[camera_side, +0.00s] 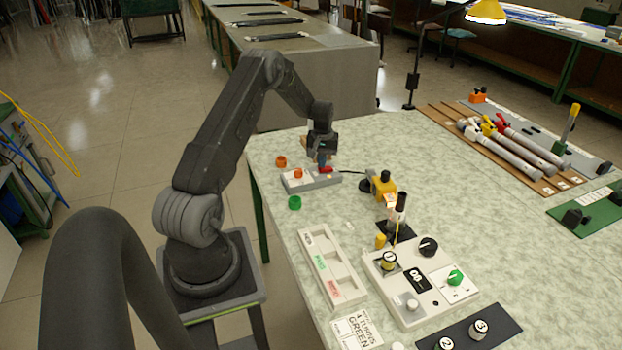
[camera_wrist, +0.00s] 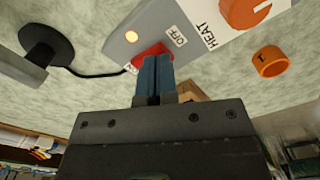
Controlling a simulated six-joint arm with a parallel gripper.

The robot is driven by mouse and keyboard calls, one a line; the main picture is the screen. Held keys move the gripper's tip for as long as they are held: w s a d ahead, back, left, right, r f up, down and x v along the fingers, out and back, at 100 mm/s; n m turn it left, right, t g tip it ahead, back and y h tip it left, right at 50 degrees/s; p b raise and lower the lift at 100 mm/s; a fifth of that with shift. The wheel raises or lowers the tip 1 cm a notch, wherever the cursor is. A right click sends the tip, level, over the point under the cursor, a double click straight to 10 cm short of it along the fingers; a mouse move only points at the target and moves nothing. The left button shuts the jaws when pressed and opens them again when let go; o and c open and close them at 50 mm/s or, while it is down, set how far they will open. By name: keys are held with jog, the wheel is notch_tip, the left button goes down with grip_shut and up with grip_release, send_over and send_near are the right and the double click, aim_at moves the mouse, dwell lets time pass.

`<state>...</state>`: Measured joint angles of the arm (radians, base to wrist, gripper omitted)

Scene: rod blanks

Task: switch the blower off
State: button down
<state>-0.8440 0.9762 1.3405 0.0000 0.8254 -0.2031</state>
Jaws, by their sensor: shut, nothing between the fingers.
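The grey control box (camera_side: 297,184) stands near the table's far left edge in the side view. In the wrist view the box (camera_wrist: 178,62) shows a red switch (camera_wrist: 150,54), a label OFF, a small lit amber lamp (camera_wrist: 131,69) and an orange HEAT knob (camera_wrist: 250,10). My gripper (camera_side: 322,160) is shut and empty, with its blue fingertips (camera_wrist: 155,62) at the red switch. They partly cover the switch; I cannot tell whether they touch it or which way it is tipped. A black cable runs from the box to a black round base (camera_wrist: 47,38).
An orange ring (camera_side: 281,161) and a green ring (camera_side: 295,203) lie beside the box. A yellow device (camera_side: 383,184) stands to its right. A white panel with knobs (camera_side: 408,310) and a long tray (camera_side: 331,268) are nearer. Pipes (camera_side: 505,148) lie at the right.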

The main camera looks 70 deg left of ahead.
jog(key=shift+f, duration=0.6)
dwell(0.3)
jog(key=shift+r, duration=3.55)
